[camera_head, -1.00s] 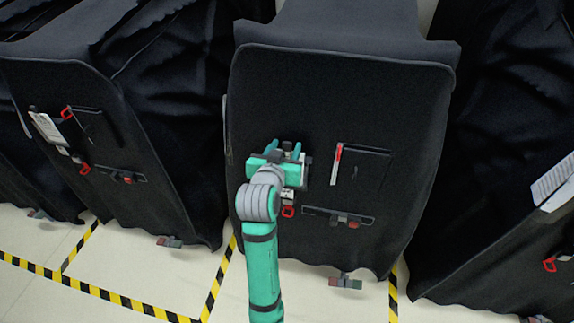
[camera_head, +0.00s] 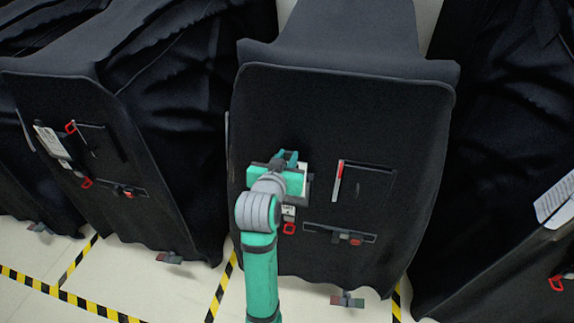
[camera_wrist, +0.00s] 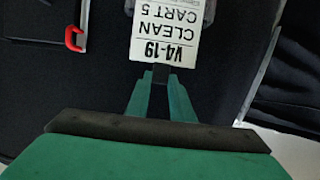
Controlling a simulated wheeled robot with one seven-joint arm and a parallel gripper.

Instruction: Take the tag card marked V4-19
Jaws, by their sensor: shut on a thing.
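The tag card (camera_wrist: 170,35) shows upside down in the wrist view and reads "V4-19 CLEAN CART 5". It is white with black print and lies close to the front of the black-covered middle cart (camera_head: 400,120). My gripper (camera_wrist: 161,78) is shut on the lower edge of the card in this view. In the head view my gripper (camera_head: 290,160) is at the left half of the cart's front. My wrist hides most of the card there. The far end of the card runs out of the wrist view.
A red-and-white strip (camera_head: 339,178) and a slotted panel (camera_head: 338,233) are to the right of my gripper. A red clip (camera_head: 289,228) hangs just below it. Other covered carts stand left and right. Yellow-black tape (camera_head: 222,285) marks the floor.

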